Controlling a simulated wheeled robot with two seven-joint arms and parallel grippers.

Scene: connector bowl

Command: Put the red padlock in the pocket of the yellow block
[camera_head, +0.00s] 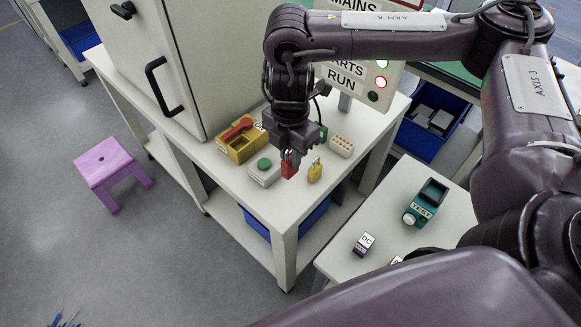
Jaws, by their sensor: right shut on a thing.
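The red padlock (289,170) hangs upright between the fingers of my right gripper (290,155), which is shut on it. The padlock is above or at the front part of the white table; I cannot tell whether it touches the top. The yellow block (240,149) sits farther left on the same table, with an open square pocket (238,145) and a red handle (237,129) on it. My right gripper is to the right of the block and apart from it. My left gripper is not in view.
A grey box with a green button (264,172) stands between block and padlock. A yellow padlock (315,170) is just right of the gripper. A pale block with holes (341,147) lies behind it. A tall cabinet (165,70) borders the table's left.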

